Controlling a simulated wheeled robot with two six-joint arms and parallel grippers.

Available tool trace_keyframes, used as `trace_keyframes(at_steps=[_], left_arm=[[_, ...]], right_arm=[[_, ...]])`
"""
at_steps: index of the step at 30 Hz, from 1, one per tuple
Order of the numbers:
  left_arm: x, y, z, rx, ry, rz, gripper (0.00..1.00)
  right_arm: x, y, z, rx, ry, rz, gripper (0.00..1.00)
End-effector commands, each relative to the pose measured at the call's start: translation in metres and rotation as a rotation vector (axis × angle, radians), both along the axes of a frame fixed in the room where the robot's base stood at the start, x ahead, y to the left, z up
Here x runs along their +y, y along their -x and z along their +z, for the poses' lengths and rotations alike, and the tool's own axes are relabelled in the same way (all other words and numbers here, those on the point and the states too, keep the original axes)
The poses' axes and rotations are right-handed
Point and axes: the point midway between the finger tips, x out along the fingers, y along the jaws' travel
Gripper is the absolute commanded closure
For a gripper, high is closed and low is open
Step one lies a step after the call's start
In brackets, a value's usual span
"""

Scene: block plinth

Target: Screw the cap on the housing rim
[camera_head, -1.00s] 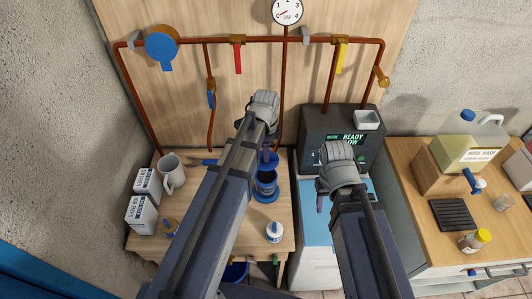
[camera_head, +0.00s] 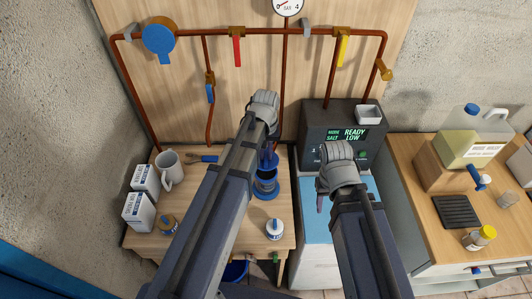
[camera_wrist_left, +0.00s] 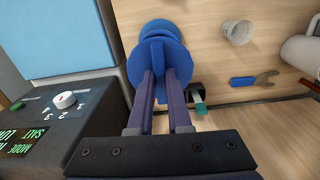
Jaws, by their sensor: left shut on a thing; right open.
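The blue cap (camera_wrist_left: 137,69) has an upright grip fin, and my left gripper (camera_wrist_left: 160,76) is shut on that fin. In the head view the cap (camera_head: 270,161) shows beside my left forearm, over the housing (camera_head: 265,184), a dark cylinder with a blue foot standing on the wooden bench. The cap looks roughly in line with the housing; whether it touches the rim, I cannot tell. My forearm hides part of both. My right gripper (camera_head: 321,196) is open and empty, over the blue-topped cabinet.
A mug (camera_head: 170,168), white boxes (camera_head: 139,212), a brown-lidded jar (camera_head: 168,223) and a white bottle (camera_head: 275,229) stand on the bench. A wrench (camera_wrist_left: 258,80) lies near the wall. The dark control unit (camera_head: 343,128) stands at the back right. Pipes run along the wall.

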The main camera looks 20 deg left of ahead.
Motion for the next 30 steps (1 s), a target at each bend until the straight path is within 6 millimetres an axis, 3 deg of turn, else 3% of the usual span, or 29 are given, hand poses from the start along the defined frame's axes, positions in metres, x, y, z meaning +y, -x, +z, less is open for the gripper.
trace_keyframes(at_steps=[9, 30], left_arm=[[0.000, 0.000, -0.021, 0.000, 0.000, 0.047, 1.00], [0.000, 0.000, -0.023, 0.000, 0.000, 0.045, 1.00]], right_arm=[[0.000, 0.000, -0.021, 0.000, 0.000, -0.001, 0.50], [0.000, 0.000, -0.023, 0.000, 0.000, -0.001, 0.50]])
